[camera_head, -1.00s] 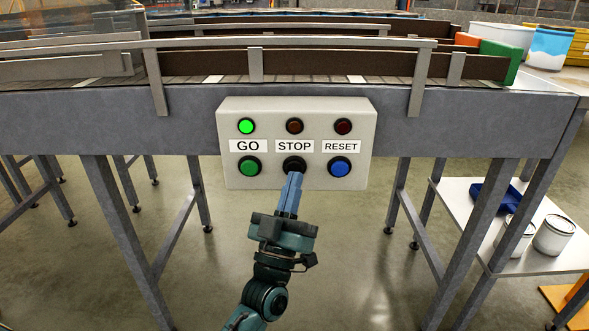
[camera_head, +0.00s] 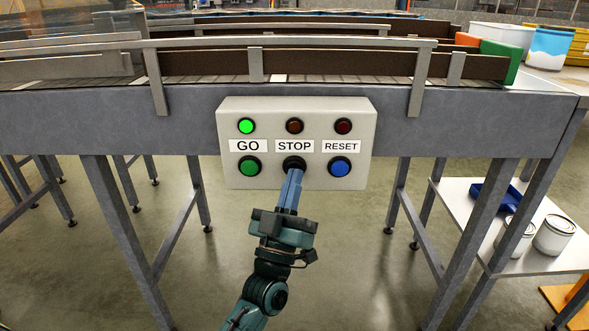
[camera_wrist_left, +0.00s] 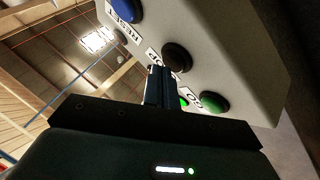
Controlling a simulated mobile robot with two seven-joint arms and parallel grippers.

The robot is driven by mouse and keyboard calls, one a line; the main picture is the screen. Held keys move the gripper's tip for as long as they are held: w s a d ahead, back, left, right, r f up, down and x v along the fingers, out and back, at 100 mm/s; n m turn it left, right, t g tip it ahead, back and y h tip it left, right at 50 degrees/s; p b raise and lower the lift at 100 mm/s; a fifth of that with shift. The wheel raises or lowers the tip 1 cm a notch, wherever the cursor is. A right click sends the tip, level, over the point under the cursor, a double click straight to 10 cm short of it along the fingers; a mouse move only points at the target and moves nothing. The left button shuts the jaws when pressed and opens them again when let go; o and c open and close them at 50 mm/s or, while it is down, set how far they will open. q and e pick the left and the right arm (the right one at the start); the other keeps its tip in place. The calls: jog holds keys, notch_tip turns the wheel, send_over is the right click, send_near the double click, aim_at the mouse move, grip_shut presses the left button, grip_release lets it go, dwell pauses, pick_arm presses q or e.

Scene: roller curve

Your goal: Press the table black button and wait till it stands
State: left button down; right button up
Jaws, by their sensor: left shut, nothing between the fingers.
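A light grey control box (camera_head: 230,110) is fixed to the front of the conveyor frame. Its black button (camera_head: 294,161) sits under the STOP label, between a green button (camera_head: 249,166) and a blue button (camera_head: 339,167). My left gripper (camera_head: 294,172) is shut and empty, its tips just below the black button and overlapping its lower edge in the head view. In the left wrist view the shut fingers (camera_wrist_left: 157,72) point at the box beside the black button (camera_wrist_left: 177,57); contact is unclear. The lamp above GO (camera_head: 246,126) glows green; the STOP lamp (camera_head: 295,126) is dark. My right gripper is out of view.
The conveyor (camera_head: 190,120) with metal side rails runs across behind the box, on grey legs. A white side table (camera_head: 535,255) at right holds a blue tray and white cans. The floor in front of the box is open.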

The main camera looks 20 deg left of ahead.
pick_arm(q)
jog(key=shift+w+a, duration=0.15)
jog(key=shift+w, duration=0.25)
dwell(0.6)
jog(key=shift+s+d+p, duration=0.25)
jog(key=shift+s+p, duration=0.1)
jog(key=shift+s, duration=0.5)
jog(key=s+p, duration=0.1)
jog(key=s, duration=0.1)
jog(key=s+d+p, duration=0.1)
jog(key=s, duration=0.1)
jog(key=shift+s+d, duration=0.2)
jog(key=shift+s, duration=0.2)
